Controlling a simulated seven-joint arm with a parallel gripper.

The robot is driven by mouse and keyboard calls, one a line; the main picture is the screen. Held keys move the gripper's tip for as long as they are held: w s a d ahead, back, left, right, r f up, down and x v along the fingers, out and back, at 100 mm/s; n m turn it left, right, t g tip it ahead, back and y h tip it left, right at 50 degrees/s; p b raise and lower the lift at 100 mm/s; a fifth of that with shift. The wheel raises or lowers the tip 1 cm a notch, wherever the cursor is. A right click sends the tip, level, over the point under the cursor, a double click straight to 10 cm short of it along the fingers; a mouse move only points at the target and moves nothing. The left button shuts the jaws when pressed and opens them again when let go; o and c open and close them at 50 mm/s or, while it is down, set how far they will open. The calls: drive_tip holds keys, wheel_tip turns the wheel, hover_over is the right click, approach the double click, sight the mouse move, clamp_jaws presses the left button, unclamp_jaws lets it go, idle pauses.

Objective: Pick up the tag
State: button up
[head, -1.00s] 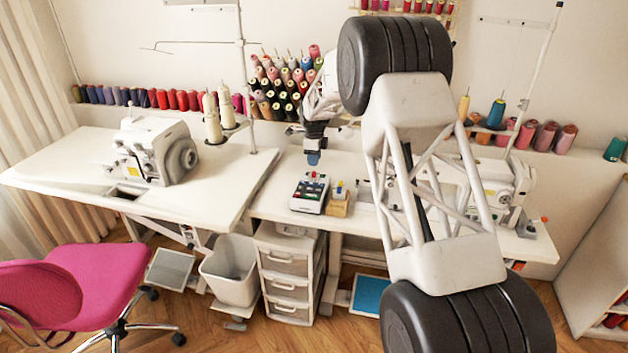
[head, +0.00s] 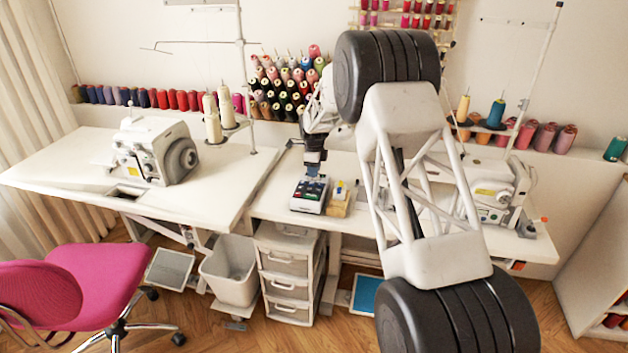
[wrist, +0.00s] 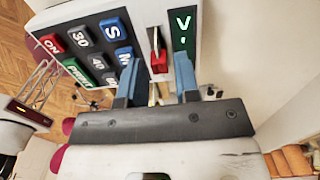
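A small device (head: 308,196) with coloured buttons sits on the white sewing table. The wrist view shows its dark panel (wrist: 95,22) close up, with ON, number and letter buttons, a red slider and a lit green V. My gripper (head: 315,172) is just above its back edge, pointing down. In the wrist view, the blue fingers of my gripper (wrist: 157,66) are apart, at the panel's near edge below the red slider. A narrow pale strip shows between them; I cannot tell whether it is the tag. No tag is clearly recognisable.
A tan box (head: 338,208) with a yellow item stands right beside the device. A white overlock machine (head: 152,152) is on the left table, and another sewing machine (head: 492,192) is at right. Thread spools line the wall. A drawer unit (head: 287,270) stands below.

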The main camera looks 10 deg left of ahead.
drive_tip(key=shift+f, duration=0.8)
clamp_jaws()
